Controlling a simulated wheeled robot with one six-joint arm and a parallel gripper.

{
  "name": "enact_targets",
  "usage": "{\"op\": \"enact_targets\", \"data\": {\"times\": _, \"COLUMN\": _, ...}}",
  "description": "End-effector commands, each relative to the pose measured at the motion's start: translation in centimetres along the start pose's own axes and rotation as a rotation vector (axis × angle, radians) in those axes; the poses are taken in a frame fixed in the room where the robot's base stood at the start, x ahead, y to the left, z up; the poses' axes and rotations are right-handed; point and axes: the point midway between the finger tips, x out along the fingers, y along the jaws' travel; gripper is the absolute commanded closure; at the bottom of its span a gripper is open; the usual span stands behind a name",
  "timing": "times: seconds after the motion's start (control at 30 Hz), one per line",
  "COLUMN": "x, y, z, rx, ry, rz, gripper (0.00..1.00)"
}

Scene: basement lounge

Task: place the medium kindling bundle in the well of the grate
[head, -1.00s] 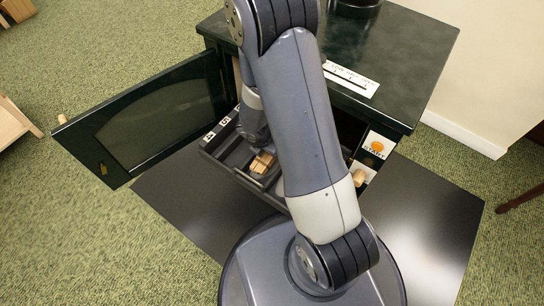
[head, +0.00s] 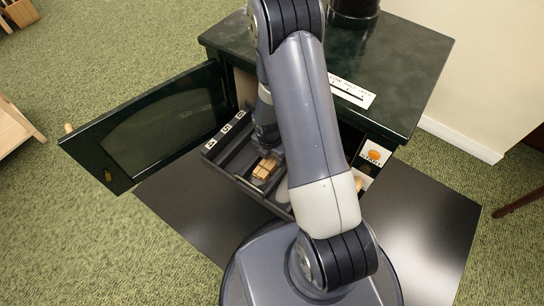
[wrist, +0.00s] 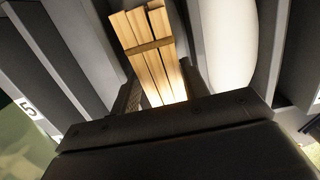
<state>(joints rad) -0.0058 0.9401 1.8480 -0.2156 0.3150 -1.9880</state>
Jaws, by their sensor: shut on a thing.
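A small bundle of pale wooden sticks with a band across it, the kindling bundle (head: 267,167), shows below my gripper (head: 267,143) in the head view. In the wrist view the bundle (wrist: 150,47) stands between the two dark fingers of my gripper (wrist: 160,88), which is shut on it. The dark grate (head: 236,160), a tray with ribs and channels, extends from the open stove under the bundle. I cannot tell whether the bundle touches it. My arm hides the grate's right part.
The dark green stove (head: 400,60) has its door (head: 155,125) swung open to the left. Number labels (head: 213,152) line the grate's left edge. A white rounded thing (wrist: 231,40) lies beside the bundle. An orange-button panel (head: 374,154) is on the right. A black floor plate (head: 425,215) lies below.

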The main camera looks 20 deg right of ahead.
Motion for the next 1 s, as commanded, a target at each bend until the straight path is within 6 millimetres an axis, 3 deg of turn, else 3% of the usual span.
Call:
{"op": "enact_targets", "data": {"times": 0.27, "x": 0.0, "y": 0.0, "z": 0.5, "rx": 0.003, "ry": 0.093, "rz": 0.003, "gripper": 0.86}}
{"op": "enact_targets", "data": {"times": 0.3, "x": 1.3, "y": 0.0, "z": 0.3, "rx": -0.001, "ry": 0.094, "rz": -0.001, "gripper": 0.86}}
{"op": "enact_targets", "data": {"times": 0.43, "x": 2.6, "y": 0.0, "z": 0.2, "rx": -0.001, "ry": 0.091, "rz": 0.001, "gripper": 0.86}}
{"op": "enact_targets", "data": {"times": 0.9, "x": 3.0, "y": 0.0, "z": -0.2, "rx": -0.002, "ry": 0.081, "rz": 0.002, "gripper": 0.86}}
{"op": "enact_targets", "data": {"times": 0.93, "x": 3.0, "y": 0.0, "z": -0.2, "rx": -0.002, "ry": 0.081, "rz": 0.002, "gripper": 0.56}}
{"op": "enact_targets", "data": {"times": 1.0, "x": 2.8, "y": -0.1, "z": -0.2, "rx": -0.002, "ry": 0.08, "rz": 0.002, "gripper": 0.5}}
